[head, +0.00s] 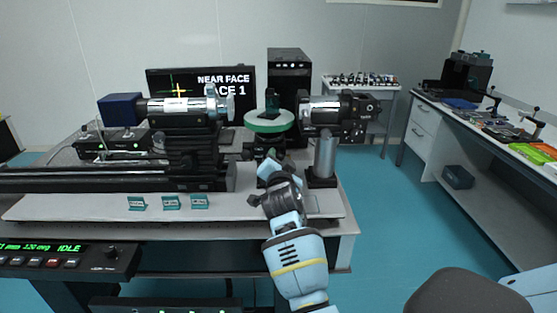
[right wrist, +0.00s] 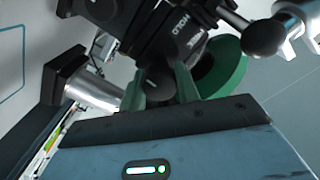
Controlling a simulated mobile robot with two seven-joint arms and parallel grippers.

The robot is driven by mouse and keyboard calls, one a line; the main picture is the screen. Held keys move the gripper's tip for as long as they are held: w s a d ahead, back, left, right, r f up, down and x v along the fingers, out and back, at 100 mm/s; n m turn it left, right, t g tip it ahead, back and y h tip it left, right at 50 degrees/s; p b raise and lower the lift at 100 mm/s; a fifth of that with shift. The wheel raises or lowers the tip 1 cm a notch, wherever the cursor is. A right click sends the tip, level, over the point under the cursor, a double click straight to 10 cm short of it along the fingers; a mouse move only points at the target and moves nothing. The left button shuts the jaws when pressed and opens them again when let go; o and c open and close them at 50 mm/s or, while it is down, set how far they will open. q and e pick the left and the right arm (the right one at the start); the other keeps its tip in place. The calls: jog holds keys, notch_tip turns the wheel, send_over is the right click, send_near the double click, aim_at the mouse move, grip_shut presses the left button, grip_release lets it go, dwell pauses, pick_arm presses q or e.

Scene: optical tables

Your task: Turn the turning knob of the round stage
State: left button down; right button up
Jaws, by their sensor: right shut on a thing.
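The round stage (head: 268,127) has a green rim and stands between two horizontal barrels on the optical table, with a small dark piece upright on top. My right gripper (head: 267,172) reaches up to the front of the stage's dark mount, just below the disc. In the right wrist view, its two greenish fingers (right wrist: 160,88) are shut on a dark rounded knob (right wrist: 158,82) under the stage. The green disc (right wrist: 228,66) shows behind the right finger. The fingers hide part of the knob. My left gripper is not in view.
A left barrel (head: 180,107) and a right barrel (head: 325,110) on a post (head: 325,155) flank the stage closely. Several small green labelled holders (head: 170,202) lie on the table's front. A monitor (head: 200,85) stands behind. A control box (head: 65,258) reads IDLE.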

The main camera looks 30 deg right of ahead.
jog(key=c, duration=0.3)
jog(key=shift+n, duration=1)
jog(key=o, duration=1)
jog(key=shift+c, duration=0.2)
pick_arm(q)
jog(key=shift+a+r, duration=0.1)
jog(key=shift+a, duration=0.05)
pick_arm(e)
jog(key=shift+s, duration=0.1)
